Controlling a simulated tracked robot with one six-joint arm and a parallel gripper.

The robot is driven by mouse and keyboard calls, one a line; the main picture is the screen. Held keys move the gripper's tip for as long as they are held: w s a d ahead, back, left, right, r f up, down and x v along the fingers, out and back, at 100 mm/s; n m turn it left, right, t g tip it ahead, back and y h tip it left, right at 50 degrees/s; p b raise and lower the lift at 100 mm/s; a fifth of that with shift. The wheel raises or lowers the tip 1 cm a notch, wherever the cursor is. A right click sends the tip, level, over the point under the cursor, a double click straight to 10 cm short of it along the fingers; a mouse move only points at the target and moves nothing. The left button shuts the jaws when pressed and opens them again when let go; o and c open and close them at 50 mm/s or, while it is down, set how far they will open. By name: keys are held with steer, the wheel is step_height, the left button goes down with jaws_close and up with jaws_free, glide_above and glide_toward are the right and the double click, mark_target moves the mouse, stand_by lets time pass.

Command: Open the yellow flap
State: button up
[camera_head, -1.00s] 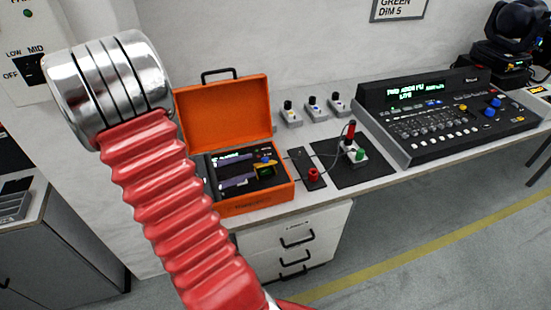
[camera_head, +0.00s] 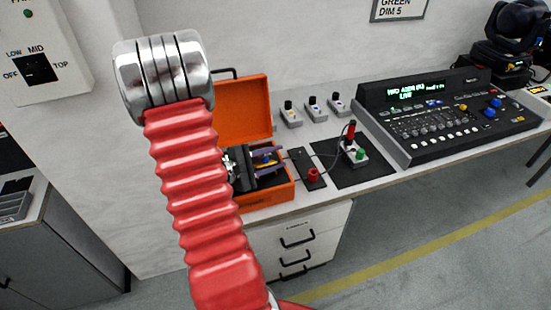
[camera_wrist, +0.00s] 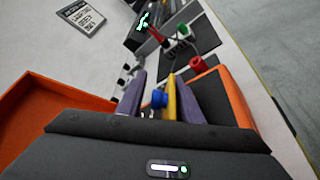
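My gripper (camera_wrist: 160,82) is open, with two purple-grey fingers reaching forward over the orange case (camera_head: 268,196). A yellow strip, which looks like the yellow flap (camera_wrist: 172,97), shows between the fingers in the wrist view, nearer the right finger. A blue knob (camera_wrist: 158,98) sits just left of it, also between the fingers. I cannot tell whether a finger touches the flap. In the head view my arm and the gripper's dark body hide the left part of the case, and the flap is only partly visible.
The case's raised orange lid (camera_head: 245,105) stands behind the gripper. To the right are a dark panel with a red knob (camera_head: 313,174), a box with a green knob (camera_head: 360,154), several small grey knob boxes and a lighting console (camera_head: 440,115).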

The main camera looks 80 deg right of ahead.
steer(key=shift+s+d, duration=0.15)
steer(key=shift+d, duration=0.05)
steer(key=shift+c, duration=0.5)
jaws_close()
steer(key=shift+a, duration=0.15)
